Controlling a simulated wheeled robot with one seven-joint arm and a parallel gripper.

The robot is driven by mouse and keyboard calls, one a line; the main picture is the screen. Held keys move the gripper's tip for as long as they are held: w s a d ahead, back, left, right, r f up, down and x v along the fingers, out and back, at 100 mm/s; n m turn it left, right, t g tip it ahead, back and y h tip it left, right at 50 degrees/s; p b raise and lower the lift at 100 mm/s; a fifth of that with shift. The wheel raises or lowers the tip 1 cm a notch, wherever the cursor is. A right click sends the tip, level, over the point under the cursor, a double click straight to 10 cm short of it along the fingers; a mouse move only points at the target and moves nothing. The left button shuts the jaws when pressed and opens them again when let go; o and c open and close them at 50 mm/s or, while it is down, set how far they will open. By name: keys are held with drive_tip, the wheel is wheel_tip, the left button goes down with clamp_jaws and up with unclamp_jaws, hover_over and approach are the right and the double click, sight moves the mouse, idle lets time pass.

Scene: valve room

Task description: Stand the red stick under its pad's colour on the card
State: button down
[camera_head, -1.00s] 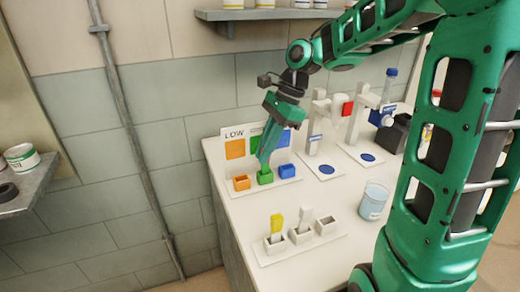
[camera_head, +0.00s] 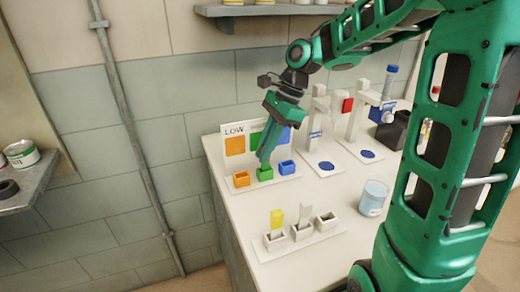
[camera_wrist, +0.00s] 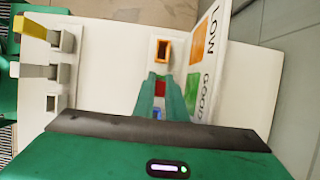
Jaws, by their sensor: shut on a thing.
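My gripper (camera_head: 263,158) points down at the green cup (camera_head: 265,173) in front of the card (camera_head: 228,132). In the wrist view its fingers (camera_wrist: 159,92) are shut on the red stick (camera_wrist: 160,88), of which only a small red end shows. The stick's lower part and pad are hidden, so I cannot tell how deep it sits in the cup. The card has orange, green and blue squares, and the word LOW above the orange one. The orange cup (camera_head: 241,179) stands left of the green cup and the blue cup (camera_head: 286,167) right.
A white rack (camera_head: 302,243) nearer on the counter holds a yellow-topped stick (camera_head: 277,217) and a pale stick (camera_head: 305,215); its right slot is empty. A clear beaker (camera_head: 373,198) stands to the right. Two white stands with blue discs (camera_head: 326,166) are behind it.

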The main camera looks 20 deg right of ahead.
idle(0.3)
drive_tip(key=c, duration=1.7)
unclamp_jaws()
drive_tip(key=shift+f, duration=0.1)
drive_tip(key=v, duration=1)
drive_tip(key=shift+w+d+r, duration=0.1)
drive_tip(key=shift+d+r, duration=0.05)
drive_tip(key=shift+r, duration=0.2)
